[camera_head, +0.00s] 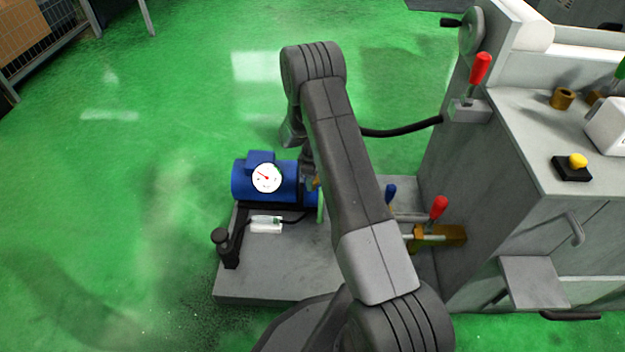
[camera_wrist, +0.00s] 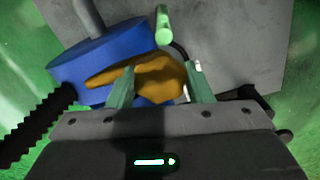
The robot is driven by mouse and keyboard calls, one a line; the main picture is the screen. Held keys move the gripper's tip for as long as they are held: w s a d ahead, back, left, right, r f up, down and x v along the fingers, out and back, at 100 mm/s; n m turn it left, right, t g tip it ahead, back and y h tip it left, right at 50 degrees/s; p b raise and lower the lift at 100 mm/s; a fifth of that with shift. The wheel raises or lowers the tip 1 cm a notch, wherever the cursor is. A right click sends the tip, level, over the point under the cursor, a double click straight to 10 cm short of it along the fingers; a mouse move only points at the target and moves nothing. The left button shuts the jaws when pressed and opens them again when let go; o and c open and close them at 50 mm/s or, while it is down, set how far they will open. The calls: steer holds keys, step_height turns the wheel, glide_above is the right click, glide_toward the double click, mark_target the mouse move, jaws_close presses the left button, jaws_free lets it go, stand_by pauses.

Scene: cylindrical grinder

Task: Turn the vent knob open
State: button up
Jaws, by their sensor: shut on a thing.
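The vent knob, an orange-brown lobed piece (camera_wrist: 155,73), sits between the two fingers of my gripper (camera_wrist: 162,82) in the wrist view. My gripper is shut on it, with one finger at each side. Beside and behind the knob is a blue round body (camera_wrist: 90,65) with a grey rod. In the head view a blue pump (camera_head: 245,184) with a white round gauge (camera_head: 266,178) lies on a grey base plate. I cannot tell the knob's angle.
The grey base plate (camera_head: 270,275) carries a black post (camera_head: 229,250) and a small white-green item (camera_head: 266,224). Green floor at the left is clear.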

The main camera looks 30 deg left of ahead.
steer(key=n, duration=0.5)
steer(key=shift+b, duration=0.3)
steer(key=shift+n, duration=0.4)
steer(key=o, duration=1)
step_height(320, 180, up, 14)
steer(key=p, duration=0.4)
steer(key=shift+f, duration=0.1)
step_height(320, 180, down, 14)
steer(key=b, duration=0.4)
